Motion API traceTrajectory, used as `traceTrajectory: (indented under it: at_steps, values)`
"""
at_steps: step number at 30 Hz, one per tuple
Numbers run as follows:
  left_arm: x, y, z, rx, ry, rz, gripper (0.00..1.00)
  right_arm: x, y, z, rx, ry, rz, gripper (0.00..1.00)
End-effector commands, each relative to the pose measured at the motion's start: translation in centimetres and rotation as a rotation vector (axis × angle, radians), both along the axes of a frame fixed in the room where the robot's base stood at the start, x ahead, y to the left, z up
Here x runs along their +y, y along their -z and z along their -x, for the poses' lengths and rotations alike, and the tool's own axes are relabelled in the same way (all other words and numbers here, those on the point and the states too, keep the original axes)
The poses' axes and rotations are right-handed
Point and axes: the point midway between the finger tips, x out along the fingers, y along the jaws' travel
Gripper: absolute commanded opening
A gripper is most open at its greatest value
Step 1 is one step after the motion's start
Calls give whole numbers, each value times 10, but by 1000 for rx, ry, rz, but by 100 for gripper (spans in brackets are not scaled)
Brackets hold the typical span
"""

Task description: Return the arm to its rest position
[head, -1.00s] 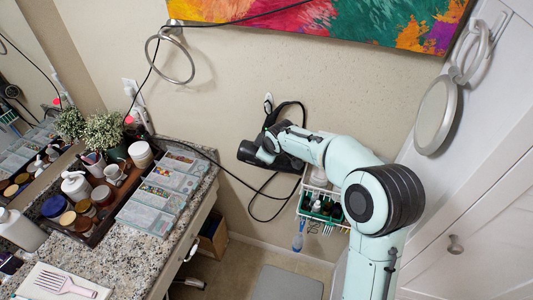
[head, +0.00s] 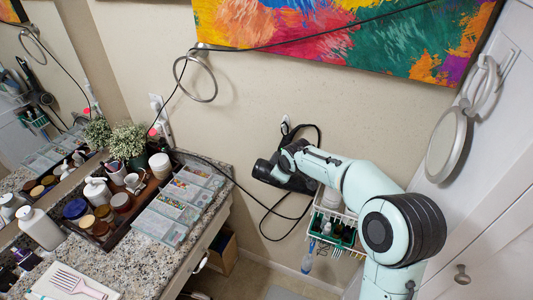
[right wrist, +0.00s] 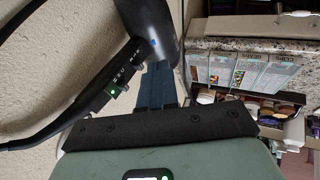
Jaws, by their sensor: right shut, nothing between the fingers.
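My right arm (head: 362,185) comes in from the lower right and reaches to the back wall. Its far end is by a black hair dryer (head: 268,172), which hangs at the wall above the wire basket. In the right wrist view, my right gripper's dark blue fingers (right wrist: 157,86) lie close together with nothing between them. The hair dryer (right wrist: 152,30) shows just past the fingertips there; I cannot tell whether they touch. In the head view the fingertips are hard to make out against the dark dryer. My left gripper is not in view.
A granite counter (head: 125,262) stands at the left with a tray (head: 127,222) of jars and clear organizers (head: 177,206). A wire basket (head: 333,228) hangs below the arm. A towel ring (head: 195,78) and round mirror (head: 446,145) are on the walls. A power cord (head: 268,215) loops down.

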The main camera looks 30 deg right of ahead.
Motion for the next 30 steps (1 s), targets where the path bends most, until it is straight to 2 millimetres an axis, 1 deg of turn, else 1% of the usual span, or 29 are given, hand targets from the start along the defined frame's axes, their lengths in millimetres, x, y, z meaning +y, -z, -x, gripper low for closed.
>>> traceTrajectory:
  at_steps: [5,7,8,11,12,14,15,17,18,20,21,23,24,26,27,30]
  values:
    - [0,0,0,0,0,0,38,1,2,0,3,0,-2,0]
    - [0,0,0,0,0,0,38,4,13,2,15,3,-15,0]
    - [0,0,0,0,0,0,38,7,21,3,25,5,-27,0]
    - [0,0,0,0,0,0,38,24,67,11,75,27,-91,0]
    - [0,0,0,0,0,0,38,32,92,18,104,45,-129,0]
    - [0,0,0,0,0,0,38,47,132,33,152,80,-192,0]
    - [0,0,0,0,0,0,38,58,159,45,187,107,-237,0]
    - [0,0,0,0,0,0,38,73,197,67,239,160,-302,0]
    - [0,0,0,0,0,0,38,83,222,83,275,200,-345,0]
    - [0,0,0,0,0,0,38,98,256,112,331,266,-406,0]
    - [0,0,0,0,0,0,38,108,276,132,369,314,-445,0]
    - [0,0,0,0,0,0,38,123,304,166,429,395,-500,0]
    - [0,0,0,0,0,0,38,132,321,190,469,452,-532,0]
    - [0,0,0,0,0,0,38,146,340,225,523,541,-575,0]
    - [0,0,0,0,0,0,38,154,351,247,559,597,-597,0]
    - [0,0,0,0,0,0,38,170,366,295,630,723,-636,0]
